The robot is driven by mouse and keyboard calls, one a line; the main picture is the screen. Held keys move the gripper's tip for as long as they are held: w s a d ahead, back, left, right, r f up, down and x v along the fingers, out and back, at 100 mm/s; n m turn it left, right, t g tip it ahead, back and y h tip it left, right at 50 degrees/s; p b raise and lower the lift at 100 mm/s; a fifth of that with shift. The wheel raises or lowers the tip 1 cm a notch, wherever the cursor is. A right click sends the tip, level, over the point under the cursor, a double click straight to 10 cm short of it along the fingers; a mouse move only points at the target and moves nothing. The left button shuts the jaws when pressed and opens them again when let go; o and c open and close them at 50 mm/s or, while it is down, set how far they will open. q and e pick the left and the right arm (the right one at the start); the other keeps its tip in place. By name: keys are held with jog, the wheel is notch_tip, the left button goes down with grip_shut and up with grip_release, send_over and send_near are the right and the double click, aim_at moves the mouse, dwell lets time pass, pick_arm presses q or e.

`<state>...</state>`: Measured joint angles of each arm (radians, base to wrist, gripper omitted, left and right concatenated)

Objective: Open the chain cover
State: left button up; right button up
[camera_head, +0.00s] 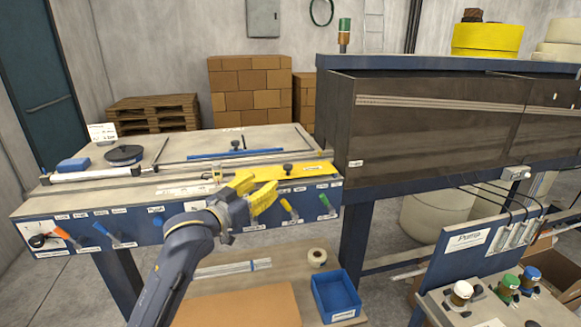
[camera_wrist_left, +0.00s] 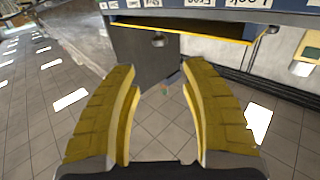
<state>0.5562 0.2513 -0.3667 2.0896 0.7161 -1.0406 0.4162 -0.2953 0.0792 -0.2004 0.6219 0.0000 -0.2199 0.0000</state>
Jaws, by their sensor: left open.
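My left gripper (camera_head: 258,186) is open and empty in front of the bench's front edge, near its right end. A flat yellow plate (camera_head: 312,171) with black knobs lies along the front right edge of the bench top, just beyond and right of the fingers. It may be the chain cover, but I cannot read a label confirming this. A yellow-edged panel (camera_wrist_left: 190,31) shows beyond the fingertips, apart from them. My right gripper is not in view.
The bench front (camera_head: 130,228) carries coloured levers and labels. A dark enclosed machine housing (camera_head: 430,120) stands right of the bench. A blue bin (camera_head: 337,296) and a tape roll (camera_head: 317,257) sit on the lower shelf. Spools stand on the right-hand table.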

aim_at(286, 167)
pick_arm(q)
jog(key=x, duration=1.3)
jog(key=shift+w+d, duration=0.1)
jog(key=shift+w, duration=0.05)
jog(key=shift+o, duration=0.2)
grip_shut()
